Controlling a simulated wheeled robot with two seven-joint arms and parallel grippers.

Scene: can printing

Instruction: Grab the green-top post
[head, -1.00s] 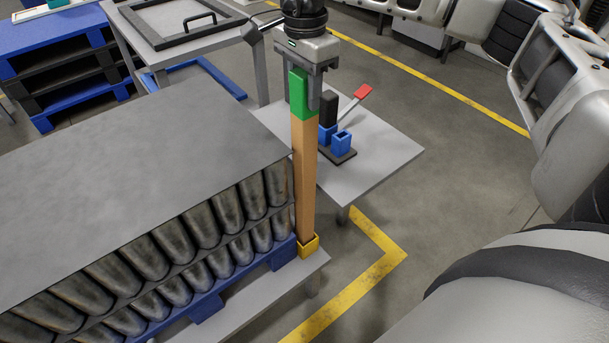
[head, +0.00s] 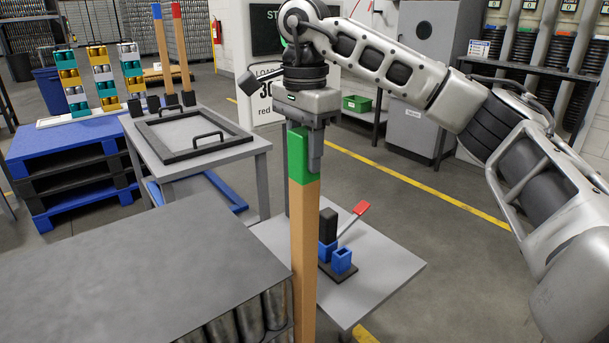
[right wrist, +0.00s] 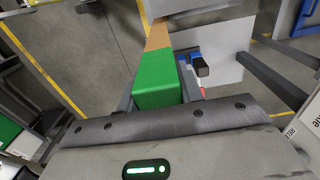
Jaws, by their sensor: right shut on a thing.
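The green-top post (head: 304,235) is a tall square wooden post with a green upper end, upright in the head view. Its lower end is out of frame. My right gripper (head: 304,152) comes from above, its fingers on either side of the green top, and is shut on it. In the right wrist view the green top (right wrist: 158,82) sits between the fingers, with the wooden shaft running away beyond it. My left gripper is not in view.
A grey-topped stack of cans (head: 130,290) stands close left of the post. Behind it are a low table (head: 385,270) with a blue-and-black fixture (head: 338,258), and a table with a black frame (head: 190,140). Two other posts (head: 180,45) stand further back. Floor at right is clear.

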